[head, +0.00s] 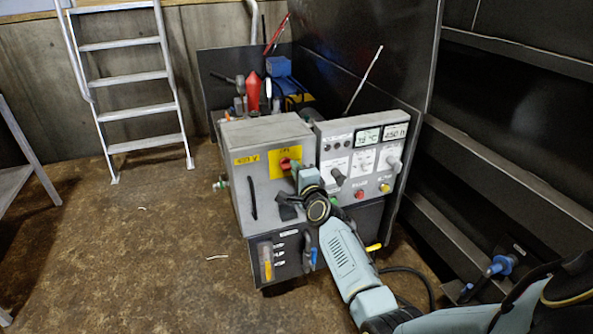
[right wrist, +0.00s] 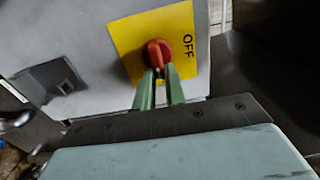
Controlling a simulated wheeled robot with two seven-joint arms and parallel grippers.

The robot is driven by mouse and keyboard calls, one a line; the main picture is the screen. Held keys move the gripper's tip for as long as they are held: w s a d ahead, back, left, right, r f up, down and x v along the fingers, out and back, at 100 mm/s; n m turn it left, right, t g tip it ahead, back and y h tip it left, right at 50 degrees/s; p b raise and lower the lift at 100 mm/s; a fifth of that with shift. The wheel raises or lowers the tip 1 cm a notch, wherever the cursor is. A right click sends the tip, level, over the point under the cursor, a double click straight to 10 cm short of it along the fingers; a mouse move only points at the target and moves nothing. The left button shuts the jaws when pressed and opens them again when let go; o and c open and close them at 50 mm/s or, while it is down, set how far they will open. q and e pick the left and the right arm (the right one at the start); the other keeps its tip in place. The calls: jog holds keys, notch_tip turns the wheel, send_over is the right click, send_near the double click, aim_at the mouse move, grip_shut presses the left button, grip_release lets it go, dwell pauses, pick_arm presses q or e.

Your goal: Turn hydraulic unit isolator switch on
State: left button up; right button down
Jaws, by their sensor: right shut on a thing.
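The isolator switch is a red rotary knob (right wrist: 158,54) on a yellow plate (right wrist: 122,42) marked OFF in the right wrist view. In the head view the red knob (head: 285,163) shows on the front of the grey cabinet (head: 262,206). My right gripper (right wrist: 159,72) has its two green fingers closed on the lower part of the knob, one on each side. In the head view my right arm reaches in from the lower right, and the wrist hides part of the cabinet front. My left gripper is not in view.
A control panel (head: 361,160) with dials, displays and buttons stands right of the cabinet. A dark metal wall and ledges (head: 510,170) rise on the right. A ladder (head: 124,88) leans at the back left.

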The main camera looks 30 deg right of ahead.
dwell(0.4)
jog(key=c, duration=1.5)
grip_release()
jog(key=shift+o, duration=0.2)
